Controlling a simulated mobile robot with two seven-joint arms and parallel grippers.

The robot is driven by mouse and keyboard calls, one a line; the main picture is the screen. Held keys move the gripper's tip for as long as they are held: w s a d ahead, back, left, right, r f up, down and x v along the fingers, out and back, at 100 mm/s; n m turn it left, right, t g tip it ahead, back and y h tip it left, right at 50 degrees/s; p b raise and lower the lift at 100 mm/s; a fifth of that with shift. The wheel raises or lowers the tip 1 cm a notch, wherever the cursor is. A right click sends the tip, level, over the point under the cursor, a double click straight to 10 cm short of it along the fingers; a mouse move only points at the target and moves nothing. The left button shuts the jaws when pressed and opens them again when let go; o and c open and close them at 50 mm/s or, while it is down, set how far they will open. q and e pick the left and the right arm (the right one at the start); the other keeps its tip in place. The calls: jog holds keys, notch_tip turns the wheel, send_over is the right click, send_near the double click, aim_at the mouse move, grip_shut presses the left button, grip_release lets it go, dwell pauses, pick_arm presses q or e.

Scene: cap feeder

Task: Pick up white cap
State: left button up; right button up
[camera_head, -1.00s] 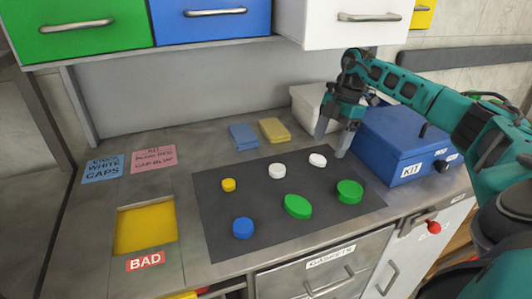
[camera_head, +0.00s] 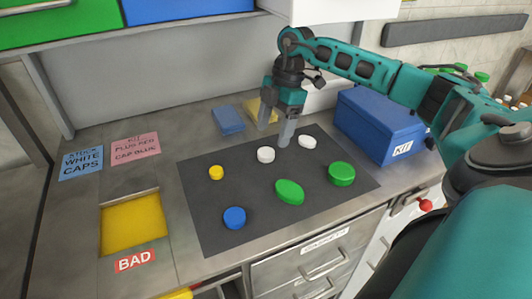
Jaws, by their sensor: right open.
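Two white caps lie on the dark mat (camera_head: 205,225) near its back edge. The left white cap (camera_head: 266,155) is just left of my right gripper's near fingertip, and the right white cap (camera_head: 308,142) is just right of it. My right gripper (camera_head: 275,132) points down, open and empty, above the back edge of the mat. Its near finger is between the two caps in the picture; whether it touches the mat I cannot tell. My left gripper is out of view.
The mat also holds a yellow cap (camera_head: 216,172), a blue cap (camera_head: 235,217) and two green caps (camera_head: 289,191) (camera_head: 341,173). A blue KIT box (camera_head: 378,125) stands right. Blue and yellow pads (camera_head: 228,120) lie behind. A yellow BAD recess (camera_head: 133,224) is left. Drawers hang above.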

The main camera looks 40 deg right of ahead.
aim_at(266, 152)
jog(key=shift+a+f, duration=0.25)
jog(key=shift+a, duration=0.05)
jog(key=x, duration=0.4)
jog(key=shift+f, duration=0.35)
jog(key=shift+c, duration=0.2)
jog(key=c, duration=1.1)
jog(key=shift+r, duration=0.25)
